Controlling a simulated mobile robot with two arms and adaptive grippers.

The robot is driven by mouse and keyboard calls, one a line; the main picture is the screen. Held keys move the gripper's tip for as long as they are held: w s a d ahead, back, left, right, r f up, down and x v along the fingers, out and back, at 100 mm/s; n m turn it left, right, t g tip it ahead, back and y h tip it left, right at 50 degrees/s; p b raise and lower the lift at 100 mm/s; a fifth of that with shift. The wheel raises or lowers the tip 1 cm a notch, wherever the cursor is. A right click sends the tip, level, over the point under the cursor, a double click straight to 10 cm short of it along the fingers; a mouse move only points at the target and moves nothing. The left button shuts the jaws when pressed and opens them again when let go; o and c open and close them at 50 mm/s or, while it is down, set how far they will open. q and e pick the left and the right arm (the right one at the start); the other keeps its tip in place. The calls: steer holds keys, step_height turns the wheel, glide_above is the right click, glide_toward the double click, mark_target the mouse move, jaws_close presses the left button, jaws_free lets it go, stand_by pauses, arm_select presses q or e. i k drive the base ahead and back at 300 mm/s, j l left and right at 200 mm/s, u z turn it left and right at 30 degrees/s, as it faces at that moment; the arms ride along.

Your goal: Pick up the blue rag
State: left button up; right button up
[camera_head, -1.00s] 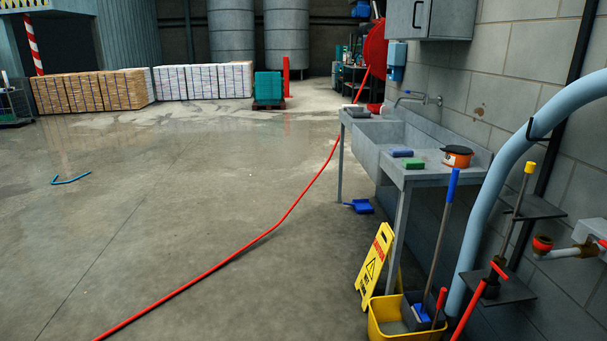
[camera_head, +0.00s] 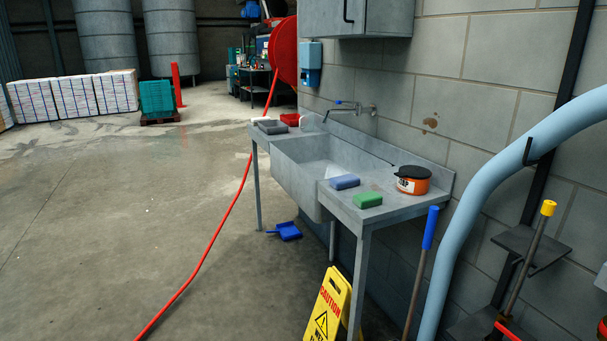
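A small blue block-shaped item (camera_head: 345,182), which may be the blue rag or a sponge, lies on the near end of the grey sink counter (camera_head: 360,214). A green item (camera_head: 367,200) of similar shape lies just in front of it. An orange tub with a black lid (camera_head: 412,181) stands to its right, near the wall. A red item (camera_head: 290,119) and a dark grey item (camera_head: 271,127) lie at the far end of the counter. Neither of my grippers is in view.
A blue dustpan (camera_head: 286,231) lies on the floor under the sink. A yellow caution sign (camera_head: 328,306) and a blue-topped handle (camera_head: 430,228) stand before the counter's near end. A red hose (camera_head: 213,246) crosses the floor. The floor left of the hose is clear.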

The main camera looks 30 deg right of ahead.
mark_target(339, 183)
steer(key=i+j+z, duration=0.15)
steer(key=i, duration=0.65)
steer(key=i+j+z, duration=0.1)
steer(key=i, duration=0.7)
